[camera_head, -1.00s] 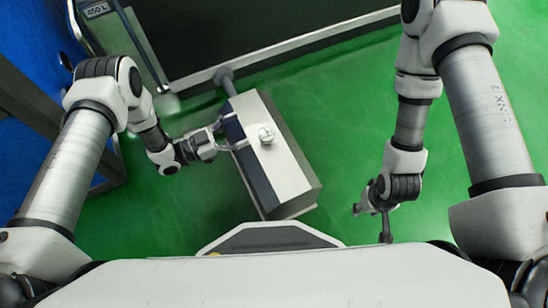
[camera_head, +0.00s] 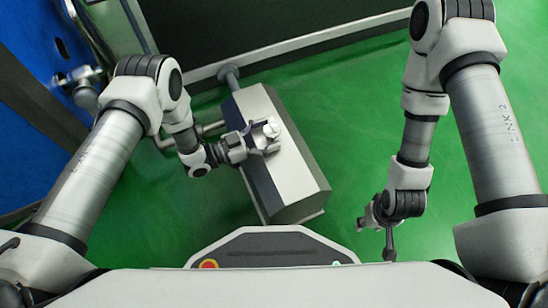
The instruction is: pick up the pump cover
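The pump cover (camera_head: 293,158) is a long box with a pale top and a dark grey side, standing on the green floor in the middle of the head view. A small light knob (camera_head: 271,131) sits on its top. My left gripper (camera_head: 267,137) is over the top of the cover, with its fingers spread on either side of the knob. Whether a finger touches the knob cannot be told. My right gripper (camera_head: 376,233) hangs to the right of the cover, apart from it, with its fingers spread and nothing visible between them.
A pipe (camera_head: 229,76) meets the far end of the cover. A dark panel with a pale lower edge (camera_head: 300,44) stands behind it. A blue structure (camera_head: 40,50) and a dark beam (camera_head: 35,110) are at the left. Green floor (camera_head: 350,130) is free between the cover and my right arm.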

